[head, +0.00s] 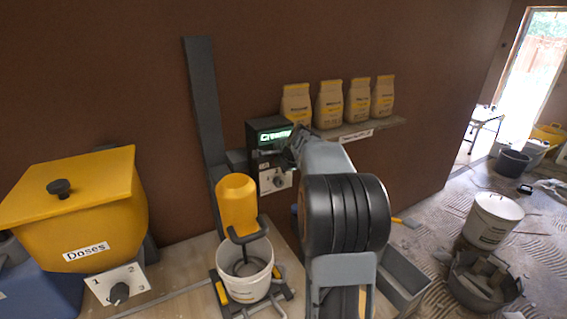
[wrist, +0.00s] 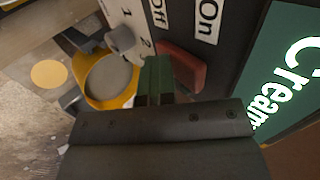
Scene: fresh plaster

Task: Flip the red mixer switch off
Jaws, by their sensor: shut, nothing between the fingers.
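The red switch (wrist: 188,68) shows in the wrist view, on a dark panel beside the white "Off" label (wrist: 159,12) and "On" label (wrist: 207,20). My gripper (wrist: 157,62) is shut and empty, its fingertips just left of the switch and partly overlapping it; I cannot tell whether they touch. In the head view my gripper (head: 294,146) is at the black control box (head: 264,127), and the arm hides the switch. The lit display (wrist: 283,85) reads "Cream". The yellow mixer (head: 237,203) stands below left of the box, over a white bucket (head: 245,285).
A numbered dial (wrist: 119,38) is close to the left of my fingers. A shelf (head: 362,127) with several bags stands right of the box. A grey post (head: 203,105) rises on the left. A yellow "Doses" hopper (head: 75,215) stands further left.

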